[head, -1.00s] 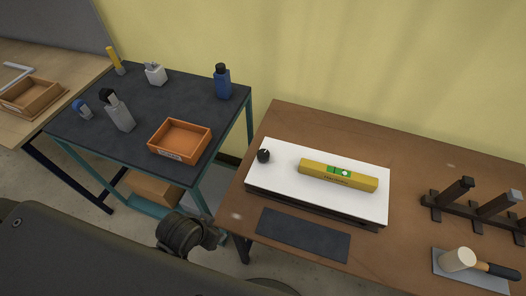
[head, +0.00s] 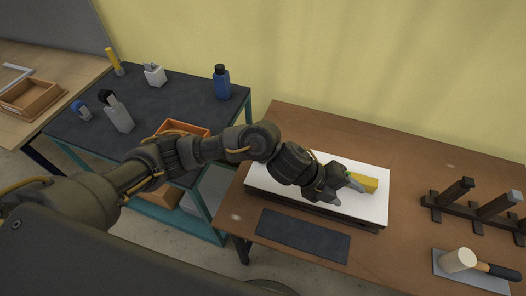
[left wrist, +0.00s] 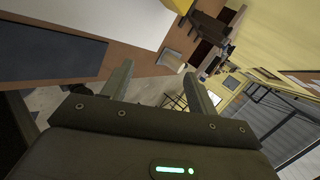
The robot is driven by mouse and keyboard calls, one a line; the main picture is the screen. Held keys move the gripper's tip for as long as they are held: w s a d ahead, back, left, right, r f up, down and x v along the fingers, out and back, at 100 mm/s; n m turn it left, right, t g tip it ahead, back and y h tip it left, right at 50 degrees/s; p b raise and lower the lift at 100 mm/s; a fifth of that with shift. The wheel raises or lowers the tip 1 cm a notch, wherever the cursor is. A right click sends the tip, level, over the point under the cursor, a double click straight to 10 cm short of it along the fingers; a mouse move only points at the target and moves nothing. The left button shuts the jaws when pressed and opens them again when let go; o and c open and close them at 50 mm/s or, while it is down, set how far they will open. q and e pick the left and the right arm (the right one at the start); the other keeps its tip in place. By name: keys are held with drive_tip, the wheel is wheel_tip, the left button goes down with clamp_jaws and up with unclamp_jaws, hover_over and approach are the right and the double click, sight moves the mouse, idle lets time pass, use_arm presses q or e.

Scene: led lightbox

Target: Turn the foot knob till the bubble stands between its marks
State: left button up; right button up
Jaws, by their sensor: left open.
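The yellow spirit level (head: 368,184) lies on the white panel (head: 368,208) of the lightbox in the head view. Only its right end shows clearly, so its bubble and marks cannot be read. My left gripper (head: 338,192) is over the panel, in front of the level's left and middle parts. In the left wrist view its two fingers (left wrist: 158,88) stand apart with nothing between them, and the white panel (left wrist: 112,18) is at the top left. The black foot knob is hidden behind my left arm. My right gripper is not in view.
A dark mat (head: 302,236) lies in front of the lightbox. A dark rack (head: 468,208) and a mallet (head: 458,261) are at the right of the brown table. A dark side table at the left holds bottles and an orange tray (head: 180,128), partly covered by my arm.

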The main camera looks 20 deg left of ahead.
use_arm(q)
drive_tip(key=w+a+m+y, duration=0.1)
drive_tip(key=a, duration=0.1)
drive_tip(key=w+a+f+m+g+y, duration=0.1)
drive_tip(key=a, duration=0.2)
drive_tip(key=w+a+f+m+y, duration=0.1)
drive_tip(key=w+a+m+y, duration=0.1)
drive_tip(key=shift+w+a, duration=0.1)
drive_tip(key=shift+a, duration=0.25)
drive_tip(key=w+a, duration=0.1)
drive_tip(key=a+y, duration=0.1)
drive_tip(key=a, duration=0.1)
drive_tip(key=w+a+y, duration=0.1)
drive_tip(key=a, duration=0.1)
drive_tip(key=shift+w+r+m+g, duration=0.3)
drive_tip(key=shift+m, duration=0.1)
drive_tip(key=w+a+r+y, duration=0.2)
drive_tip(key=a+r, duration=0.1)
drive_tip(key=a, duration=0.3)
drive_tip(key=w+a+r+y, duration=0.2)
drive_tip(key=w+a, duration=0.1)
drive_tip(key=a, duration=0.4)
drive_tip(key=f+p, duration=0.1)
drive_tip(key=f, duration=0.5)
drive_tip(key=d+f+p, duration=0.1)
drive_tip(key=f, duration=0.2)
drive_tip(key=shift+s+p, duration=0.1)
drive_tip(key=shift+p, duration=0.2)
drive_tip(key=shift+f, duration=0.8)
drive_tip(key=shift+c, duration=0.5)
